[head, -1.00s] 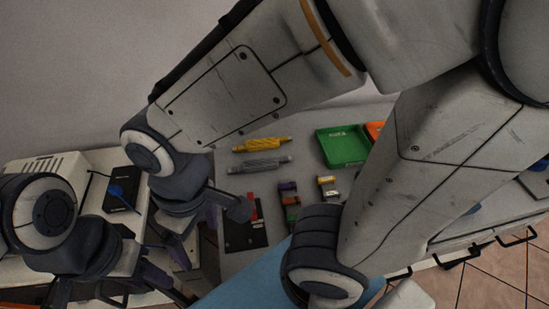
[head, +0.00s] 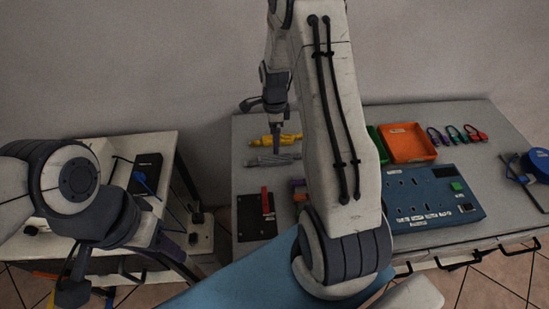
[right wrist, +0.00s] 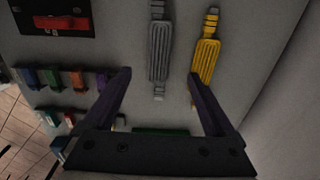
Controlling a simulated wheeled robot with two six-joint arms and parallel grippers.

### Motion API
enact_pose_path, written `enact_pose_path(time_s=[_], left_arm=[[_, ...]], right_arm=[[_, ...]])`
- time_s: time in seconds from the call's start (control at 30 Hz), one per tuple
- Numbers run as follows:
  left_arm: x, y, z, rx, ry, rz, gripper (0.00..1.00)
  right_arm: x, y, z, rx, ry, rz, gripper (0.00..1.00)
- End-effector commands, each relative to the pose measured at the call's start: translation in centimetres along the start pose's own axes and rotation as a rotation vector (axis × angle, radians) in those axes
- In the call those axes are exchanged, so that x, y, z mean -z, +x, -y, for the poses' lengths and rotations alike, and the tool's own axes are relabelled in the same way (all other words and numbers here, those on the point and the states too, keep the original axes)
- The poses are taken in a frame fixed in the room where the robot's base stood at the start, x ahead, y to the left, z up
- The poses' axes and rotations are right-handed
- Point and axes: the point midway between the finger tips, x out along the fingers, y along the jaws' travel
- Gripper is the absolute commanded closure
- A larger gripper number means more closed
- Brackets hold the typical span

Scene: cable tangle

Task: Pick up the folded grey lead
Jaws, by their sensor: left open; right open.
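The folded grey lead (head: 262,160) lies on the grey bench, in front of the folded yellow lead (head: 268,140). In the right wrist view the grey lead (right wrist: 159,50) lies upright in the picture, left of the yellow lead (right wrist: 205,52). My right gripper (head: 275,125) hangs over the back of the bench near the leads, partly hidden by its own arm in the head view. In the right wrist view its purple fingers (right wrist: 158,78) are apart and empty, with the grey lead seen between their tips. My left gripper (head: 150,272) is open and empty at lower left, away from the leads.
A black plate with a red part (head: 252,216) and small coloured blocks (right wrist: 54,78) lie near the leads. An orange tray (head: 408,145), several coloured looped cables (head: 455,133) and a blue panel (head: 435,200) stand to the right. A side table (head: 102,152) is at left.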

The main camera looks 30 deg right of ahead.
Motion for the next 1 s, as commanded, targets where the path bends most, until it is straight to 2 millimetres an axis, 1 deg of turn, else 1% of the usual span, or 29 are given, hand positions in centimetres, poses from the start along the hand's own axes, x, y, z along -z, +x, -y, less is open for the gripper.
enact_pose_path(time_s=[0.03, 0.13, 0.2, 0.33, 0.43, 0.57, 0.7, 0.8, 1.0], left_arm=[[0.0, -0.2, 0.0, 0.000, 0.000, 0.000, 0.50], [0.0, -0.5, 0.0, 0.000, 0.000, 0.000, 0.50], [0.0, -0.6, 0.0, 0.000, 0.000, 0.000, 0.50], [0.0, -0.7, -0.1, 0.000, 0.000, 0.000, 0.50], [0.1, -1.3, -0.1, 0.000, 0.000, 0.000, 0.50], [0.1, -2.1, -0.1, 0.000, 0.000, 0.000, 0.50], [0.1, -2.4, -0.2, 0.000, 0.000, 0.000, 0.50], [0.1, -2.4, -0.2, 0.000, 0.000, 0.000, 0.50], [0.1, -2.4, -0.2, 0.000, 0.000, 0.000, 0.50]], right_arm=[[0.0, 0.9, -0.1, -0.005, 0.001, -0.001, 0.10], [0.0, 2.4, -0.1, -0.005, -0.002, -0.001, 0.10], [-0.1, 3.2, -0.1, -0.003, -0.003, 0.000, 0.10], [-0.1, 3.9, -0.1, -0.002, -0.004, 0.000, 0.10], [0.0, 4.8, -0.2, -0.005, -0.004, 0.000, 0.10], [0.1, 6.6, -0.3, -0.006, -0.005, 0.000, 0.10], [0.1, 8.4, -0.3, -0.004, -0.005, 0.000, 0.10], [0.1, 8.9, -0.2, -0.001, -0.005, 0.000, 0.10], [0.1, 9.0, -0.2, 0.000, -0.005, 0.000, 0.10]])
